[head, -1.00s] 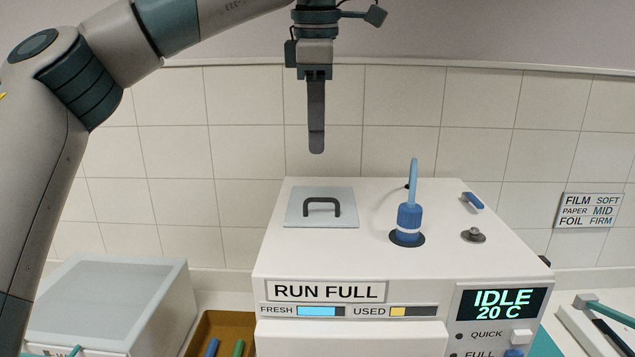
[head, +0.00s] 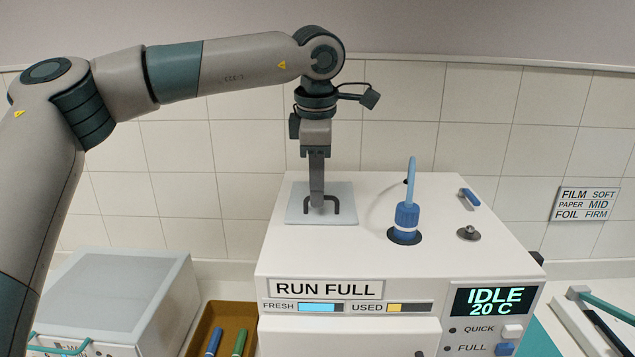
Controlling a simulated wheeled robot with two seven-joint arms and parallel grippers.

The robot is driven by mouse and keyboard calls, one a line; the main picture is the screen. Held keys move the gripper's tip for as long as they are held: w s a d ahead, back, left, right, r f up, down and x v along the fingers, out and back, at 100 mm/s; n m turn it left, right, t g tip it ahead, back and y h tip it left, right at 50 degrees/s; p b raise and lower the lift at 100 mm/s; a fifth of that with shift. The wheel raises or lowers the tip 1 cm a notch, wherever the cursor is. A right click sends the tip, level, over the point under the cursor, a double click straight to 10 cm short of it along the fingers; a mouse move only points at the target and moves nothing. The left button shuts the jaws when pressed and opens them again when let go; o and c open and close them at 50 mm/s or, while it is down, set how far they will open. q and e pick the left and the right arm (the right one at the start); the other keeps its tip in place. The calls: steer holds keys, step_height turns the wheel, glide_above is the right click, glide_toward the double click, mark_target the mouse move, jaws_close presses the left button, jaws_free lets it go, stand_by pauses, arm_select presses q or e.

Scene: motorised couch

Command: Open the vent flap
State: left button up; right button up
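A flat grey plate (head: 296,213) with a dark bridge-shaped handle (head: 335,204) lies on top of a white machine (head: 375,258); it looks like the vent flap and lies flat, shut. My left gripper (head: 317,203) points straight down at the handle from above. Its fingers show edge-on as one strip, and the tips overlap the middle of the handle bar. The gap between the fingers is hidden, so I cannot tell whether they are open or closed on it. My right gripper is not in view.
A blue bottle-like piece (head: 406,217) with an upright stem stands right of the plate. A white box (head: 115,290) and brown tray (head: 210,318) stand at left. The tiled wall is close behind.

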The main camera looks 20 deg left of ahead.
arm_select(q)
jaws_close()
stand_by(1.4)
